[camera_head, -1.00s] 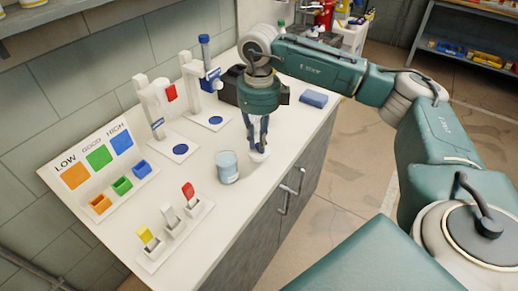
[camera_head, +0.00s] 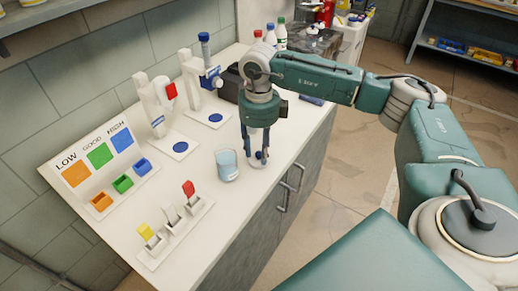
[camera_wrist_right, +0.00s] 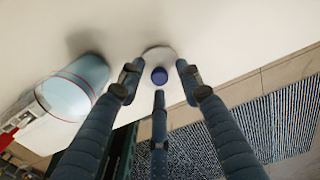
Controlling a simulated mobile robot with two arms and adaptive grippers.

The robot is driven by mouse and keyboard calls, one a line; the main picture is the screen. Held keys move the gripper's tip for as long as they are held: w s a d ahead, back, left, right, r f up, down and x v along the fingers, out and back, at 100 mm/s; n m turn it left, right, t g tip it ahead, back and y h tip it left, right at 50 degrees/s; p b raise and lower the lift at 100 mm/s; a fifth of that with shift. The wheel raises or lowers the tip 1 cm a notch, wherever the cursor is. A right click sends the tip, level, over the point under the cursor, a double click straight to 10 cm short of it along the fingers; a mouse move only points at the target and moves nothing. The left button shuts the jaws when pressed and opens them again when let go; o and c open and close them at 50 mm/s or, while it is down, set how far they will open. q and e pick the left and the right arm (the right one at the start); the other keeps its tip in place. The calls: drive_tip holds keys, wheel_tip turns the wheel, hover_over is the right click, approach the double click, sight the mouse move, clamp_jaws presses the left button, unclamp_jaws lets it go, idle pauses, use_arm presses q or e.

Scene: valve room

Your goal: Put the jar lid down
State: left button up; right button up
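The jar lid (camera_head: 257,160) is a pale disc with a blue knob and lies on the white counter near its front edge. Its knob (camera_wrist_right: 159,76) shows in the right wrist view. My right gripper (camera_head: 256,158) points down over the lid. Its fingers stand spread around the knob, with visible gaps, so it is open. The light-blue jar (camera_head: 227,167) stands upright and open just left of the lid; it also shows in the wrist view (camera_wrist_right: 72,88). My left gripper is out of view.
Left on the counter (camera_head: 112,222) are a LOW/GOOD/HIGH board (camera_head: 95,155) with coloured bins, and a rack of coloured-topped switches (camera_head: 172,225). White stands with blue discs (camera_head: 180,147) are behind. Bottles (camera_head: 281,36) stand at the back. The counter's front edge is close to the lid.

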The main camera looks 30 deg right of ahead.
sight(258, 153)
drive_tip(key=shift+r+p, duration=0.3)
drive_tip(key=shift+r, duration=0.05)
drive_tip(key=shift+r+b, duration=0.3)
drive_tip(key=shift+b, duration=0.1)
wheel_tip(258, 153, up, 11)
drive_tip(key=b, duration=0.2)
drive_tip(key=shift+r, duration=0.15)
